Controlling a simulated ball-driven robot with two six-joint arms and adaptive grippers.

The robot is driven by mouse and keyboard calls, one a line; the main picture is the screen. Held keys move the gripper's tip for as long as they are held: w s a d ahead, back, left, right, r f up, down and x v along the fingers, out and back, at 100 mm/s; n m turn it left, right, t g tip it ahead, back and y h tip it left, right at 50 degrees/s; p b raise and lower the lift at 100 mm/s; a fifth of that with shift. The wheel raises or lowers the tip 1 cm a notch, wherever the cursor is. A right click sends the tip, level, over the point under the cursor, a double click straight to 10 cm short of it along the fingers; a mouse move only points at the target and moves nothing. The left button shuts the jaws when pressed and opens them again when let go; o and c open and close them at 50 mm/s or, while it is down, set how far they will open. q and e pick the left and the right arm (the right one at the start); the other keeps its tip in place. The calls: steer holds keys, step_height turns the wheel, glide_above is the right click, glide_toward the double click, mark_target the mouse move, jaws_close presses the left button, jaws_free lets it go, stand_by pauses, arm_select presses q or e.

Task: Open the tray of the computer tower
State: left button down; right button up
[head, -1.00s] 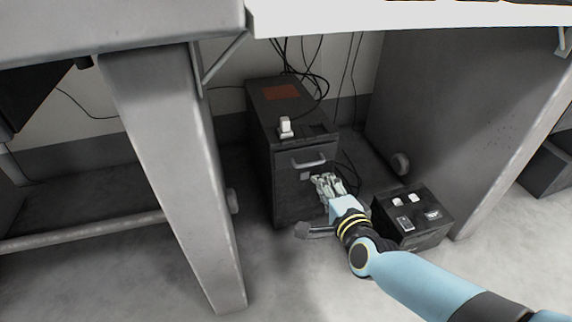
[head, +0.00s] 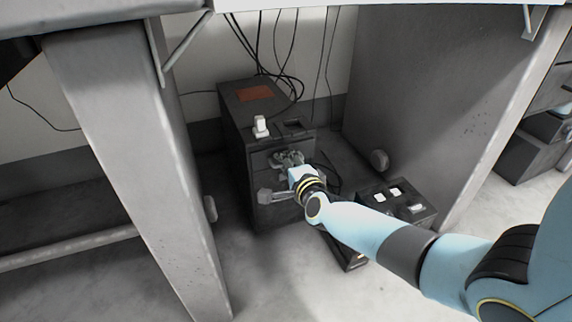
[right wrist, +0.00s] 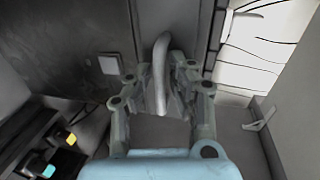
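The dark computer tower (head: 240,145) stands on the floor under the table in the head view. A pale grey handle (right wrist: 160,75) on its front panel (right wrist: 75,45) shows in the right wrist view; in the head view my gripper mostly covers it. The tray front looks flush with the tower as far as I can see. My right gripper (head: 287,160) is at the upper front of the tower. In the right wrist view its fingers (right wrist: 158,88) are spread on both sides of the handle, with gaps visible. My left gripper is not in view.
A white object (head: 260,127) stands on top of the tower. A low dark box with white parts (head: 392,192) is on the floor to the right, close to my right arm. A table leg (head: 135,150) stands left of the tower. Cables (head: 275,60) hang behind.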

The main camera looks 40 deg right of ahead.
jaws_close()
stand_by(0.3)
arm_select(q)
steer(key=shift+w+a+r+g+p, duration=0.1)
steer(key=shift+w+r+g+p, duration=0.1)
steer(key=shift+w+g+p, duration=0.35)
arm_select(e)
steer(key=f+v, duration=0.3)
steer(key=v, duration=1.1)
steer(key=shift+s, duration=0.5)
steer(key=shift+c, duration=2)
jaws_free()
steer(key=o, duration=0.4)
steer(key=shift+r, duration=0.1)
